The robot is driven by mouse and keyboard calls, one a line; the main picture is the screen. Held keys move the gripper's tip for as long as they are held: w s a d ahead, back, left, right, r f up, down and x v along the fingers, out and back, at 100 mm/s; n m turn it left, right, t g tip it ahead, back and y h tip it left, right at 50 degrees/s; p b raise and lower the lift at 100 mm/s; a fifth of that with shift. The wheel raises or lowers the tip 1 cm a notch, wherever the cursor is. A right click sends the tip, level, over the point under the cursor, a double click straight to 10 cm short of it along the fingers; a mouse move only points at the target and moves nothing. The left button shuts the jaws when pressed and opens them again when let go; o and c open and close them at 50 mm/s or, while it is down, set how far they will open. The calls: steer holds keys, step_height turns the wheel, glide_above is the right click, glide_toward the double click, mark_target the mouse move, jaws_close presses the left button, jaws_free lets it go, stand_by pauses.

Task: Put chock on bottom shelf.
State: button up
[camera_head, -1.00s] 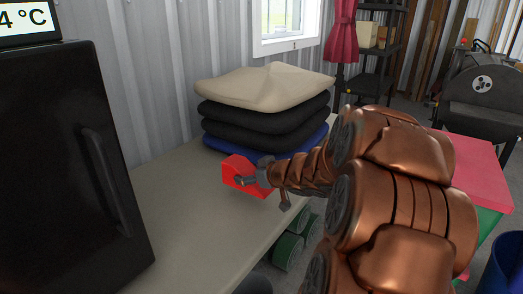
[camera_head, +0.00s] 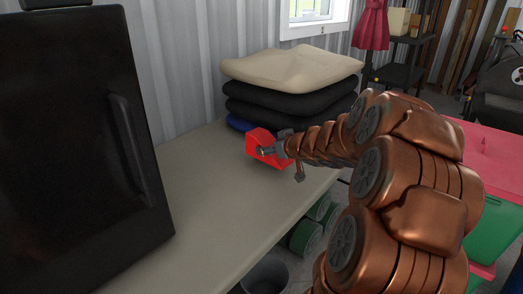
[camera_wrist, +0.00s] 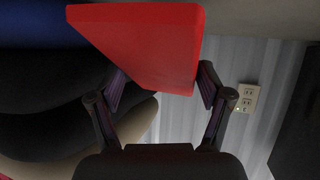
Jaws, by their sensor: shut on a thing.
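The chock (camera_head: 264,146) is a red wedge-shaped block. In the head view it is at the end of my arm, over or on the beige tabletop in front of the cushion stack; I cannot tell whether it touches the top. My gripper (camera_head: 284,146) is shut on it. In the wrist view the red chock (camera_wrist: 145,45) fills the upper middle, between the two dark fingers of my gripper (camera_wrist: 160,85). A dark shelf unit (camera_head: 400,75) stands at the back right; its bottom shelf is hidden behind my arm.
Several cushions (camera_head: 290,69) are stacked on the beige table (camera_head: 200,200). A black fridge (camera_head: 70,150) stands on its left. Green cylinders (camera_head: 305,237) and a grey bin (camera_head: 265,272) are below the table edge. A red-topped surface (camera_head: 495,160) is at right. The table's middle is clear.

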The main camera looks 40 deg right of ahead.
steer(key=w, duration=0.4)
steer(key=w+d, duration=0.1)
steer(key=w, duration=0.1)
steer(key=shift+w+f+b, duration=0.25)
steer(key=shift+w+b, duration=0.1)
steer(key=shift+w, duration=0.05)
step_height(320, 180, down, 4)
steer(key=b, duration=0.3)
steer(key=shift+r, duration=0.2)
steer(key=o, duration=1.6)
steer(key=shift+o, duration=0.2)
steer(key=shift+s, duration=0.1)
